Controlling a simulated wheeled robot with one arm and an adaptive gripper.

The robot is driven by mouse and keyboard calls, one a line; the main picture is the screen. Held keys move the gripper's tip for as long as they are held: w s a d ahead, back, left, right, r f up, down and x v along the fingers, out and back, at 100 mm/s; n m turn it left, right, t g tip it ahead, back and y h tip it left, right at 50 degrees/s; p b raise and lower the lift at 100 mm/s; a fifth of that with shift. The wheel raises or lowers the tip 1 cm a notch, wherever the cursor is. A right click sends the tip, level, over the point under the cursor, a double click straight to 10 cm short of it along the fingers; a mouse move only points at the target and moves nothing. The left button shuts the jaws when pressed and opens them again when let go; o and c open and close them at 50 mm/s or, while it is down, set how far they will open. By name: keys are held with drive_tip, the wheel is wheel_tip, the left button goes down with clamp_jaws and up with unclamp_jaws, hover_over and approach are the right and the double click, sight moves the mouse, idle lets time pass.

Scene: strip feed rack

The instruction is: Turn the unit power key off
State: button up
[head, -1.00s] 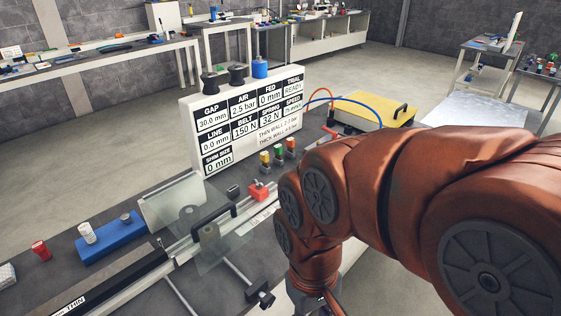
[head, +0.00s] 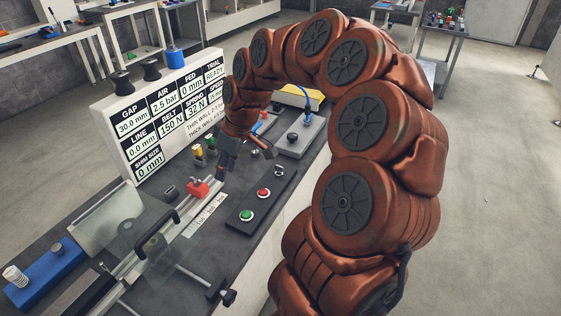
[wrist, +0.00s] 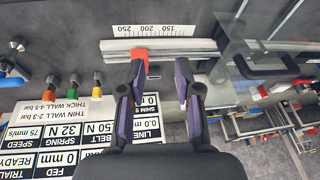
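The power key is probably the small silvery key switch (head: 279,171) at the far end of a dark control panel (head: 262,197) in the head view. The panel also carries a red button and a green button. The key is small there, so I cannot tell its turn position. My gripper (head: 246,160) hangs above the bench, left of the key and beyond it, apart from the panel. In the wrist view my gripper (wrist: 160,88) has its purple-padded fingers spread, with nothing between them. I do not see the key or panel in the wrist view.
A white display board (head: 160,116) stands behind my gripper. Small coloured valves (head: 198,154), a red block (head: 197,189) on a scaled rail and a clear guard (head: 165,235) with a black handle are nearby. A grey box with a black knob (head: 293,137) sits past the key.

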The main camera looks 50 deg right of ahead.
drive_tip(key=w+d+f+t, duration=0.1)
drive_tip(key=w+d+f, duration=0.1)
drive_tip(key=d, duration=0.8)
drive_tip(key=m+h+p, duration=0.1)
approach(279, 166)
drive_tip(key=f, duration=0.1)
drive_tip(key=shift+t, duration=0.3)
drive_tip(key=shift+p+x, duration=1.7)
drive_tip(key=shift+x, duration=2.3)
clamp_jaws()
